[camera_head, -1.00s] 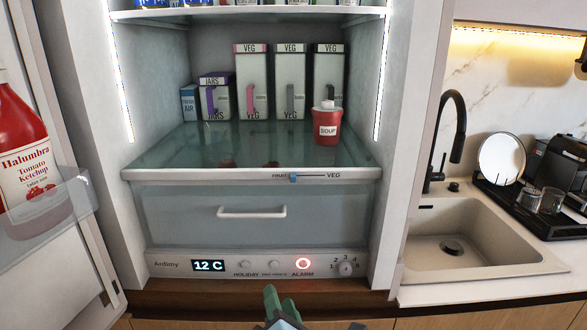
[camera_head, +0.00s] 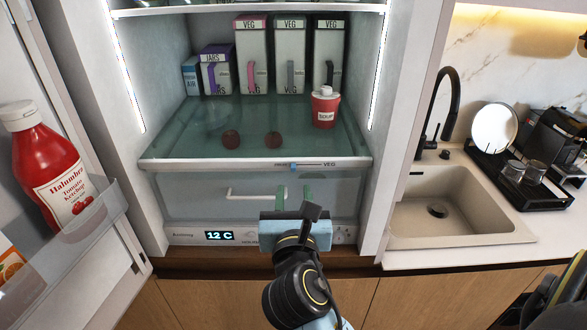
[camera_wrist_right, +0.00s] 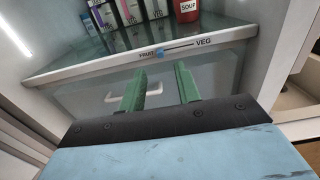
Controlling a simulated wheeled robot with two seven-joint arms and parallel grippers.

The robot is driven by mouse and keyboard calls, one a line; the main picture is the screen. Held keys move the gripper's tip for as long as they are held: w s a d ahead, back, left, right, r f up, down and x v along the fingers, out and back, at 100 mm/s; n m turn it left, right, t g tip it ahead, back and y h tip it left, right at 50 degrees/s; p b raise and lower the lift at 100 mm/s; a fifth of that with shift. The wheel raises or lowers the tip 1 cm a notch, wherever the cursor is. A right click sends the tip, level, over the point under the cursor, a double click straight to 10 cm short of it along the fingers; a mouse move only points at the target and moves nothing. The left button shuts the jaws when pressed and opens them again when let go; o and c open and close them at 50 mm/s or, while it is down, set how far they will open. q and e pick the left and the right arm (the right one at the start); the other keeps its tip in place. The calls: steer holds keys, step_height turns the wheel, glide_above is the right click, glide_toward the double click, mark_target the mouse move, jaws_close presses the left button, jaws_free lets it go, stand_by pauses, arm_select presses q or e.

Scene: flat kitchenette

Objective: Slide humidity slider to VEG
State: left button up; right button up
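The humidity slider is a small blue knob (camera_head: 293,166) on a dark line along the front edge of the fridge's glass shelf. It also shows in the right wrist view (camera_wrist_right: 159,54), at the FRUIT end of the line, with the VEG label (camera_wrist_right: 203,42) to its right. My right gripper (camera_head: 293,192) has two green fingers, spread apart with nothing between them. In the right wrist view its fingertips (camera_wrist_right: 159,70) appear just below the knob, one to each side; I see no contact. My left gripper is not in view.
Below the shelf is a drawer with a white handle (camera_head: 250,192). Cartons and a red soup pot (camera_head: 325,108) stand on the shelf, with two dark round items near its front. The open door with a ketchup bottle (camera_head: 50,165) is at left, a sink (camera_head: 450,205) at right.

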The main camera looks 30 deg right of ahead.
mark_target(293, 169)
steer(key=x, duration=0.7)
steer(key=shift+p, duration=0.35)
jaws_close()
